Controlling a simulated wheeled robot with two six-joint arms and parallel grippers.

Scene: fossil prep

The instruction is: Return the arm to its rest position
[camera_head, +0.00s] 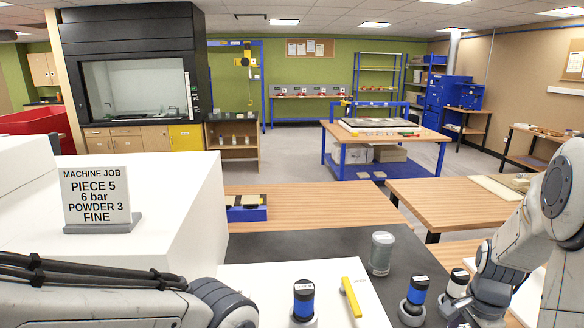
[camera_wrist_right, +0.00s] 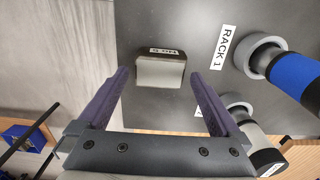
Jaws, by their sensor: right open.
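My right arm (camera_head: 565,200) reaches in from the right in the head view, its wrist low over the right end of the dark worktop. In the right wrist view my right gripper (camera_wrist_right: 158,72) is open and empty. A small grey block (camera_wrist_right: 160,73) with a label lies on the dark surface beyond and between the fingertips; I cannot tell how far it is from them. My left arm (camera_head: 100,305) crosses the bottom left of the head view; its gripper is not visible.
A blue-banded bottle (camera_head: 304,300) and a yellow tool (camera_head: 350,297) are on the white surface. Another blue-banded bottle (camera_head: 413,300) and a grey jar (camera_head: 381,253) stand nearby. A job sign (camera_head: 97,195) sits on the white machine. A RACK 1 label (camera_wrist_right: 223,47) lies beside ring holders.

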